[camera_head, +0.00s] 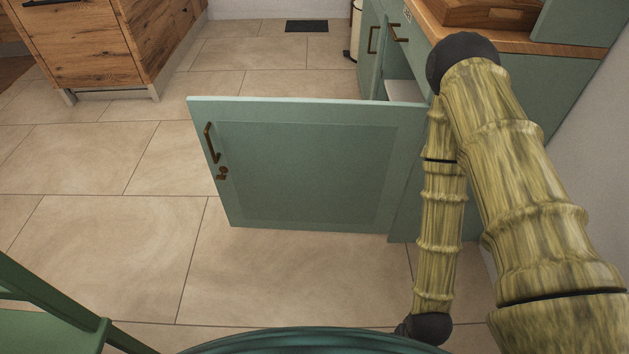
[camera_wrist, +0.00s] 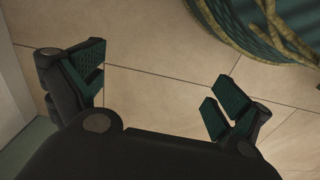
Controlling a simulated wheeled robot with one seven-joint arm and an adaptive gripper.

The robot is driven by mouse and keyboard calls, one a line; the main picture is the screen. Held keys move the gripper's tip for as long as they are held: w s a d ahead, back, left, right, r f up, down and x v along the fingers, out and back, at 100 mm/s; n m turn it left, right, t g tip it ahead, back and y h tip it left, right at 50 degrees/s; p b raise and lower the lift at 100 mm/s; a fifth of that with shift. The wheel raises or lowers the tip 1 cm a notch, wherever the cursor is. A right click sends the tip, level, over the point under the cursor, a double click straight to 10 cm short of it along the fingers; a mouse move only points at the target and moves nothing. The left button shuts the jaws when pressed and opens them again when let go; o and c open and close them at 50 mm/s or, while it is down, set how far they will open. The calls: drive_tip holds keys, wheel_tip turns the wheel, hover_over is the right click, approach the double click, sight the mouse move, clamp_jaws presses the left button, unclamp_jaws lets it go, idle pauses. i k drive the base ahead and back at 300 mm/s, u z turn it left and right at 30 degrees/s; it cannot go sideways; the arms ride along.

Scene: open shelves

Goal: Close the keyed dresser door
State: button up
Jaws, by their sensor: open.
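The green dresser door (camera_head: 300,170) stands wide open in the head view, swung out over the tiled floor from the green dresser (camera_head: 403,205). It has a brown bar handle (camera_head: 210,143) and a small keyed lock (camera_head: 222,173) near its free left edge. My arm reaches down at the right, in front of the dresser. My gripper (camera_wrist: 160,94) shows in the wrist view with its two fingers wide apart and nothing between them. It is above the floor. The door's handle and lock do not show in the wrist view.
A wooden cabinet (camera_head: 110,45) stands at the back left. A wooden tray (camera_head: 490,12) sits on the dresser's wooden top (camera_head: 450,38). A green chair-like piece (camera_head: 50,320) is at the lower left. The tiled floor (camera_head: 80,230) left of the door is clear.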

sight(295, 164)
drive_tip(key=k, duration=1.25)
drive_tip(key=u, duration=0.2)
drive_tip(key=i, duration=0.8)
drive_tip(key=u, duration=0.4)
